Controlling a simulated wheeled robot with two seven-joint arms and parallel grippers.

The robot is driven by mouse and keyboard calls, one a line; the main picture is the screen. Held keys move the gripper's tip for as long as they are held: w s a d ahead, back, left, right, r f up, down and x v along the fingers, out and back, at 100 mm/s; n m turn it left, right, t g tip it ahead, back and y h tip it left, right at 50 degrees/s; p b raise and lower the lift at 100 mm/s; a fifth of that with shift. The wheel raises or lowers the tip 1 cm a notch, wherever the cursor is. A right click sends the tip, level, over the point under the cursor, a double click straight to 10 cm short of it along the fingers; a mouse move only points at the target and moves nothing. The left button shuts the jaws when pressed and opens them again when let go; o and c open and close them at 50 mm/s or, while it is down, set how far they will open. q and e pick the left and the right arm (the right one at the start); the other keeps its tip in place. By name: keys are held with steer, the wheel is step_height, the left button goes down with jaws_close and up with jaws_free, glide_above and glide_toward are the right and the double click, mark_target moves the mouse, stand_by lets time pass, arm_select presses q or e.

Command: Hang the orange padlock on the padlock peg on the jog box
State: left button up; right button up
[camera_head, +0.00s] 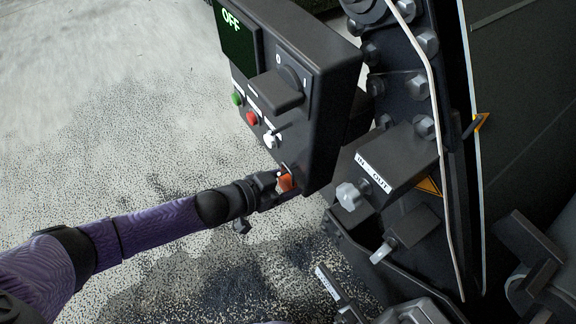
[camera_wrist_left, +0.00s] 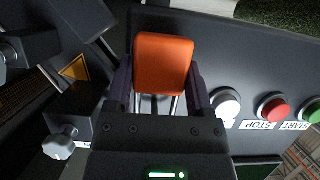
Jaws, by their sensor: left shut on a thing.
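The orange padlock (camera_head: 286,182) is at the lower corner of the dark jog box (camera_head: 318,122) in the head view. My left gripper (camera_head: 275,184) is shut on it. In the left wrist view the padlock (camera_wrist_left: 163,64) sits between the two fingers, with its orange body toward the camera and its metal shackle legs partly visible near the gripper. The padlock peg is hidden, so I cannot tell whether the shackle is on it. My right gripper does not show clearly in either view.
An IN/OUT box (camera_head: 398,160) and bolted machinery stand to the right. Speckled floor lies open at left.

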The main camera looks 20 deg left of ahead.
arm_select(q)
steer(key=shift+f, duration=0.2)
steer(key=o, duration=1.3)
steer(key=shift+r, duration=0.1)
